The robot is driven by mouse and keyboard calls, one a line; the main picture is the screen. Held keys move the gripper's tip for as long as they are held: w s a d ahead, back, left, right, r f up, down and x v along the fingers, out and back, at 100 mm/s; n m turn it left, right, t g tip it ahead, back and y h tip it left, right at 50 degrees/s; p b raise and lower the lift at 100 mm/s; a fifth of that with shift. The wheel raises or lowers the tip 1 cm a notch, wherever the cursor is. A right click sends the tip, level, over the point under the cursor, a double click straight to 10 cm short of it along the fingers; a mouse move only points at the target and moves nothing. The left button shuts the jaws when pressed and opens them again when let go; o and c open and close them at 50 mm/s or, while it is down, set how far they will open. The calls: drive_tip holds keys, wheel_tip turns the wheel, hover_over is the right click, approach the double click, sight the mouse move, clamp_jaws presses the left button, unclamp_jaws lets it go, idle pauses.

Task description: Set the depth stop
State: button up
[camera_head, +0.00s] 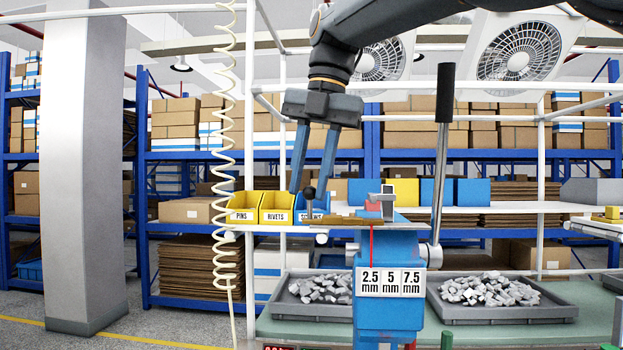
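A blue machine post (388,315) stands at the front of the bench. It carries a white scale plate (391,282) marked 2.5, 5 and 7.5 mm. A thin red pointer (371,243) stands above the 2.5 mm mark. A small black ball knob (309,192) on a short stem shows at the left of the machine's top. My gripper (307,198) points down with its two blue fingers apart, one on each side of the knob in the picture. Whether the fingers touch the knob or are at its depth cannot be told.
A tall lever with a black handle (445,92) rises right of the post. Grey trays (500,314) of metal pieces lie on the green bench on both sides. Yellow bins (243,216) labelled PINS and RIVETS stand behind. A coiled hose (222,150) hangs at the left.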

wheel_tip(320, 180, up, 8)
drive_tip(key=d, duration=0.1)
drive_tip(key=shift+s+d+f, duration=0.15)
drive_tip(key=shift+d, duration=0.05)
idle(0.4)
idle(0.4)
